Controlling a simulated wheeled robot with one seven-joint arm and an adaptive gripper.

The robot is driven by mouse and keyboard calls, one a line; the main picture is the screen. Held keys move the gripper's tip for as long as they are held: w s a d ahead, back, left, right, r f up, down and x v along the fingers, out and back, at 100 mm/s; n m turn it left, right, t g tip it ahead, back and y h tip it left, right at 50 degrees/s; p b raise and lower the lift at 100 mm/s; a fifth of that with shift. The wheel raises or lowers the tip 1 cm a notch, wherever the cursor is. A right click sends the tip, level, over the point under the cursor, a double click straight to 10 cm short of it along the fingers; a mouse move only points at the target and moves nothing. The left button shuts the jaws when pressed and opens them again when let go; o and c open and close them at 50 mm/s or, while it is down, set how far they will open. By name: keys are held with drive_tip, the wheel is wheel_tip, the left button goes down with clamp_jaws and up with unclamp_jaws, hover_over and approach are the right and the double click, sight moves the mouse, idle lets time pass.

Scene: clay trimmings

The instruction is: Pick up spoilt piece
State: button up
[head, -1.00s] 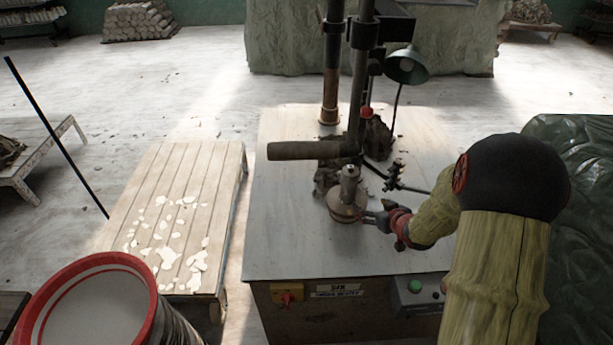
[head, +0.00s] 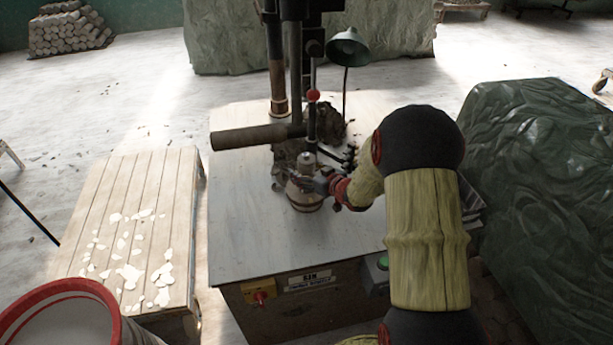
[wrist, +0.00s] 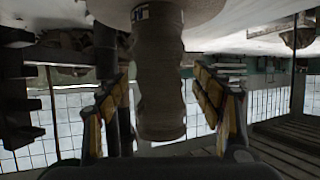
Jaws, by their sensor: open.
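The spoilt piece seems to be the small grey-brown clay form (head: 307,166) standing on a round plate (head: 305,204) on the machine's table. In the wrist view, which looks upside down, the piece (wrist: 160,85) is a wavy-sided cylinder hanging from the pale round plate (wrist: 205,10). My gripper (head: 318,183) reaches in from the right at the piece's height. In the wrist view my gripper (wrist: 165,112) is open, with one finger on each side of the piece. Gaps show between the fingers and the piece. In the head view the fingertips are too small to make out clearly.
The machine's handle (head: 258,136) and column stand close behind the piece, with dark clay trimmings (head: 288,160) around them. A green lamp (head: 348,47) stands behind. A pallet with pale scraps (head: 120,215) and a red-rimmed bucket (head: 60,300) are left. The table's front left is clear.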

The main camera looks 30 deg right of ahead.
drive_tip(key=shift+c, duration=1.4)
clamp_jaws()
drive_tip(key=shift+w+r, duration=0.1)
